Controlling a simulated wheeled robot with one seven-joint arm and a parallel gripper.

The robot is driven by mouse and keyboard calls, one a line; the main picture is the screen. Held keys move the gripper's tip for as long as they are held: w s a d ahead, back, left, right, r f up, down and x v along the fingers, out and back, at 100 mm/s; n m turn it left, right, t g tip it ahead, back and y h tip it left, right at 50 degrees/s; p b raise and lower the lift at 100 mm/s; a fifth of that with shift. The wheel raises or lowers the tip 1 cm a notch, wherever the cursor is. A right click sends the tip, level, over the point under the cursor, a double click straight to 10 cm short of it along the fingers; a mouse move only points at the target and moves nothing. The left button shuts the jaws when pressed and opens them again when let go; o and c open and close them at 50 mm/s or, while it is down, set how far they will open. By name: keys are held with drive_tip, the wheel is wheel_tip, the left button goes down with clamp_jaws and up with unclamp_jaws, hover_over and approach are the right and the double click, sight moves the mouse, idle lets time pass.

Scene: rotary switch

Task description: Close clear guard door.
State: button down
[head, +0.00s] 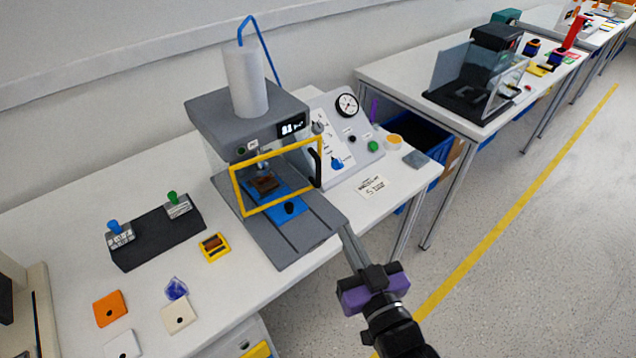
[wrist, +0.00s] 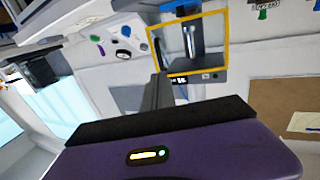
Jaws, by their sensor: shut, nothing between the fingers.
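The clear guard door has a yellow frame (head: 237,191) and stands upright across the front of the grey press (head: 235,112). I cannot tell whether it is fully closed or slightly ajar. Its black handle (head: 315,168) is on the right side of the frame. The yellow frame also shows in the wrist view (wrist: 228,40), beyond the fingers. My gripper (head: 346,230) is shut and empty. It is in front and to the lower right of the door, near the front right corner of the press base, and appears apart from the handle.
A sloped panel (head: 372,149) with a gauge and knobs stands right of the press. A black switch box (head: 157,240), a yellow holder (head: 214,247) and several tiles lie to the left. The floor (head: 520,250) at right is clear.

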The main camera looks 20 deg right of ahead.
sight(319, 178)
drive_tip(key=w, duration=0.4)
drive_tip(key=w+p, duration=0.1)
drive_tip(key=w, duration=0.8)
drive_tip(key=shift+w+d, duration=0.3)
drive_tip(key=shift+w, duration=0.1)
drive_tip(key=w, duration=0.1)
drive_tip(key=w+b, duration=0.1)
drive_tip(key=w, duration=0.1)
drive_tip(key=shift+w+d+r, duration=0.1)
drive_tip(key=shift+w+d, duration=0.05)
drive_tip(key=shift+d, duration=0.2)
